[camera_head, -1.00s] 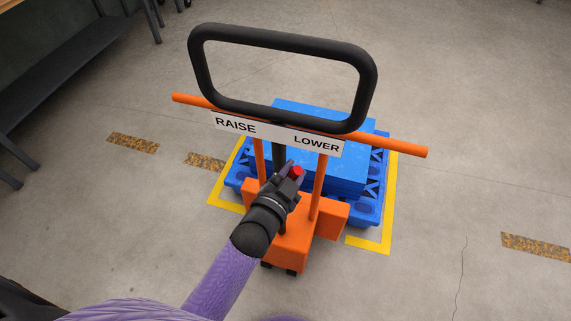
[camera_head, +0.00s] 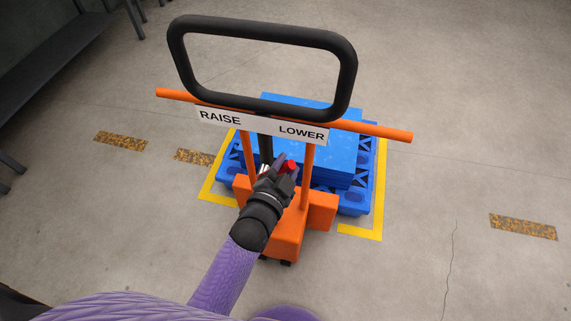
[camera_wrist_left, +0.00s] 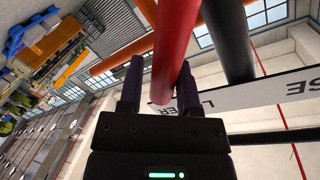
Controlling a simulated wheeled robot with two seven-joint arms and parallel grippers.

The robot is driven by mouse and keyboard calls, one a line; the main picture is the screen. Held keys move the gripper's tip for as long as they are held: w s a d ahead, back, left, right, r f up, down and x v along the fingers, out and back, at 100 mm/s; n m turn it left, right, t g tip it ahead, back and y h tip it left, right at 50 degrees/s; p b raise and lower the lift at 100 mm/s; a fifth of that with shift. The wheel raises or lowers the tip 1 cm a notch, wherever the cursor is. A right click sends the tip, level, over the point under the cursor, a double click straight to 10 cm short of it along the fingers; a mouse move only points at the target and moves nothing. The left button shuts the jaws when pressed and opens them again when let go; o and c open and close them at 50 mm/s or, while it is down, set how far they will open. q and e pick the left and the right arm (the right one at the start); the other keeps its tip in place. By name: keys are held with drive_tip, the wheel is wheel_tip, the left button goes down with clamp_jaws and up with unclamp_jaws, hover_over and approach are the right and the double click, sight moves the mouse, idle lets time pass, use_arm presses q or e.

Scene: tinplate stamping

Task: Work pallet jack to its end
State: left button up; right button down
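The orange pallet jack (camera_head: 288,235) stands in front of me, with a black loop handle (camera_head: 345,85) and a white sign (camera_head: 260,126) reading RAISE at left and LOWER at right. A red lever (camera_head: 290,166) shows below the sign, left of the right orange upright. My left gripper (camera_head: 283,172) is at this lever. In the left wrist view the red lever (camera_wrist_left: 173,50) lies between the two fingers, close to the right one, with a narrow gap at the left finger; contact is unclear. My right gripper is not in view.
Blue stacked sheets (camera_head: 325,150) lie on a blue pallet (camera_head: 355,200) within a yellow floor outline (camera_head: 380,170). A black post (camera_head: 265,150) stands beside the lever. A dark bench (camera_head: 45,65) is at upper left. Floor at right is clear.

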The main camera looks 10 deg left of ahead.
use_arm(q)
drive_tip(key=shift+o, duration=1.2)
drive_tip(key=shift+r, duration=0.1)
drive_tip(key=p+v, duration=0.2)
drive_tip(key=v, duration=0.8)
drive_tip(key=shift+p, duration=0.3)
